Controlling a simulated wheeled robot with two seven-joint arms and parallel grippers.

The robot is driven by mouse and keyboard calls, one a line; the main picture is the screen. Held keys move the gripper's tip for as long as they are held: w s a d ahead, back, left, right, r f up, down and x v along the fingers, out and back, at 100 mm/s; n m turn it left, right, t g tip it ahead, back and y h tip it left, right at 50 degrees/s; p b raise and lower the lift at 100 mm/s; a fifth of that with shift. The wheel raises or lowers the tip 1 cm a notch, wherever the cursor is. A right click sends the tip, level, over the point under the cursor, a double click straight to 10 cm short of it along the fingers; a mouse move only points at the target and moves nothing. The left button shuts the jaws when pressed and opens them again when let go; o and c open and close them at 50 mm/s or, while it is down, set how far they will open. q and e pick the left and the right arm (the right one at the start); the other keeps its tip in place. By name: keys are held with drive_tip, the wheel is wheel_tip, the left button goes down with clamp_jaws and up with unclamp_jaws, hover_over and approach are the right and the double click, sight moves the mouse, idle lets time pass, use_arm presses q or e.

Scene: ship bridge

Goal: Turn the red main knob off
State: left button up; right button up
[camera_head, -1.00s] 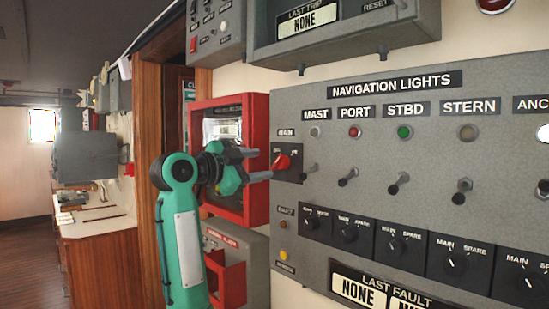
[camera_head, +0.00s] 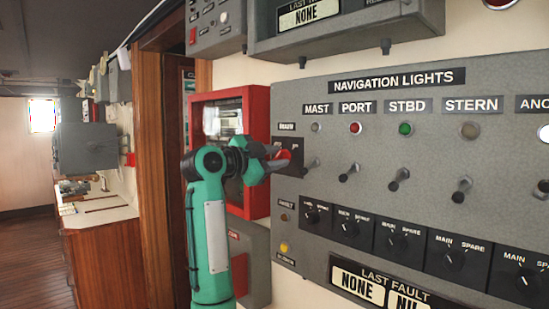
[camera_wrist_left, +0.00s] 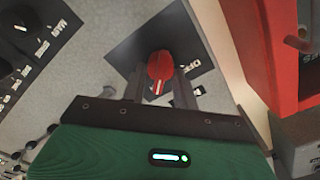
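The red main knob (camera_head: 284,155) sits on a dark plate at the left edge of the grey navigation lights panel (camera_head: 440,125). In the left wrist view the red knob (camera_wrist_left: 160,68) shows a white line on its face, on a dark plate with white lettering (camera_wrist_left: 192,67). My left gripper (camera_head: 277,158) is at the knob, its fingers apart. In the left wrist view the gripper (camera_wrist_left: 160,84) has one finger on each side of the knob, with small gaps visible. In the head view the fingers partly hide the knob and plate. My right gripper is not in view.
Toggle switches (camera_head: 350,172) and black rotary selectors (camera_head: 354,227) are on the panel right of the gripper. A red-framed box (camera_head: 257,110) is on the wall behind my left arm. A wooden door frame (camera_head: 165,150) stands at left.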

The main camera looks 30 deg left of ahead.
use_arm(q)
drive_tip(key=shift+n, duration=0.3)
drive_tip(key=n+p, duration=0.1)
drive_tip(key=n, duration=0.2)
drive_tip(key=shift+n, duration=0.4)
drive_tip(key=n+p, duration=0.1)
drive_tip(key=n, duration=0.3)
drive_tip(key=n+p, duration=0.2)
drive_tip(key=n, duration=0.2)
drive_tip(key=n+p, duration=0.2)
drive_tip(key=n, duration=0.3)
drive_tip(key=shift+w+a, duration=0.1)
drive_tip(key=shift+a, duration=0.2)
drive_tip(key=shift+n, duration=0.4)
drive_tip(key=o, duration=0.9)
drive_tip(key=shift+o, duration=0.2)
